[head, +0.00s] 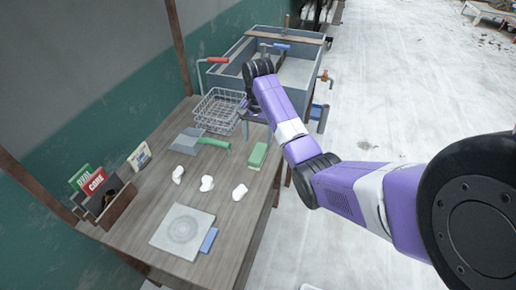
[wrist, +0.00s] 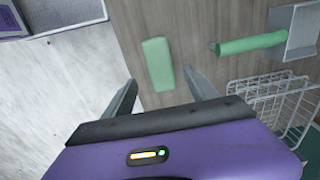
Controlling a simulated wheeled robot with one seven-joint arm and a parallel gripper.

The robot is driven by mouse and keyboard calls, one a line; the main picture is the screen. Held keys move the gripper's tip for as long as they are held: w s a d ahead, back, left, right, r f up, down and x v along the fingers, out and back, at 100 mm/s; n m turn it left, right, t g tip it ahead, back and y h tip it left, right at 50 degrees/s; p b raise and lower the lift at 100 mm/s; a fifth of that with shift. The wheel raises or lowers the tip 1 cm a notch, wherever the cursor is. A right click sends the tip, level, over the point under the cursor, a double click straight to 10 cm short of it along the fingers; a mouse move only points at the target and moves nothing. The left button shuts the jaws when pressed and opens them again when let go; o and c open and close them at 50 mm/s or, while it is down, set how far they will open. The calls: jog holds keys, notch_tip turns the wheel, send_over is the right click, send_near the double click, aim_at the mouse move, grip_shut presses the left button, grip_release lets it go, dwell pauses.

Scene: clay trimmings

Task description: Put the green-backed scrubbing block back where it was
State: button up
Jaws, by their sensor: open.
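The green-backed scrubbing block (head: 258,155) lies on the wooden table near its right edge, green side up. In the wrist view the block (wrist: 158,64) lies just beyond the fingertips and between their lines, apart from both. My gripper (wrist: 160,85) is open and empty. In the head view my gripper (head: 256,118) is over the far end of the table, beside the wire basket, and partly hidden by my arm.
A scraper with a green handle (head: 213,142) and a wire basket (head: 218,110) are near the block. Several white clay lumps (head: 207,183), a grey slab (head: 182,231), a blue block (head: 209,240) and a wooden box (head: 118,207) occupy the nearer table. A sink (head: 295,75) stands behind.

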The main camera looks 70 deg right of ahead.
jog(key=shift+r+p, duration=0.95)
jog(key=shift+r, duration=0.85)
